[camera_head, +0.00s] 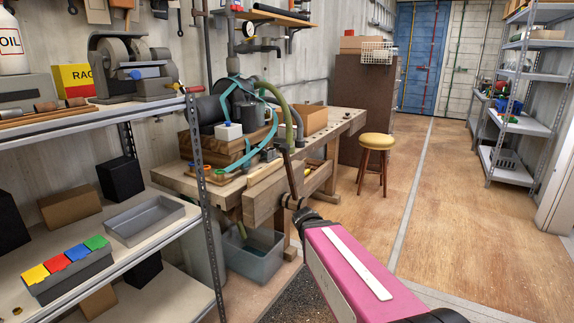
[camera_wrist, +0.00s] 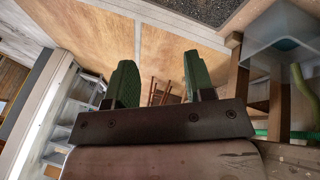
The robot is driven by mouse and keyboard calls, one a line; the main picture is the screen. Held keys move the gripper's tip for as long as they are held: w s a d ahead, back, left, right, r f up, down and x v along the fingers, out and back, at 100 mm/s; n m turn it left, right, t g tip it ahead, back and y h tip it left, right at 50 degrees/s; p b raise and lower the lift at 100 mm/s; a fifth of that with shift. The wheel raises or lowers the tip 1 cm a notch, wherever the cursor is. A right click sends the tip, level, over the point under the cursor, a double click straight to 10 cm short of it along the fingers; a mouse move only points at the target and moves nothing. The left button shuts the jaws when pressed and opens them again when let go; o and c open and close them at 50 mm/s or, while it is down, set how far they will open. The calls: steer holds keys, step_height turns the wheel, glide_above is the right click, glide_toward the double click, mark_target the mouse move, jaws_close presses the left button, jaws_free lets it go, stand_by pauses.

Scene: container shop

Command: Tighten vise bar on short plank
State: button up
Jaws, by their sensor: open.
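A wooden vise jaw (camera_head: 263,205) sits at the front of the workbench (camera_head: 335,125) in the head view. A slim brown vise bar (camera_head: 291,175) stands nearly upright at the jaw's right end, by the screw. A short light plank (camera_head: 265,178) appears to lie along the top of the jaw; its exact seating is hard to tell. My arm reaches in from the lower right, and its dark end is just right of and below the bar. In the wrist view my gripper (camera_wrist: 159,82) is open, its green fingers apart with nothing held between them. Neither bar nor plank shows clearly there.
A grey bin (camera_head: 254,254) stands under the bench; it also shows in the wrist view (camera_wrist: 284,38). A stool with a yellow seat (camera_head: 376,142) stands right of the bench. A metal shelf (camera_head: 155,235) fills the left foreground. The right floor is open.

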steer(key=w+a+r+m+t+h, duration=0.4)
steer(key=w+r, duration=0.3)
steer(key=r, duration=0.4)
steer(key=t+h, duration=0.2)
steer(key=t, duration=0.6)
glide_toward(287, 166)
steer(key=x, duration=0.2)
steer(key=shift+m, duration=0.4)
steer(key=x, duration=1)
steer(key=shift+w+f, duration=0.1)
steer(key=shift+w, duration=0.15)
jaws_close()
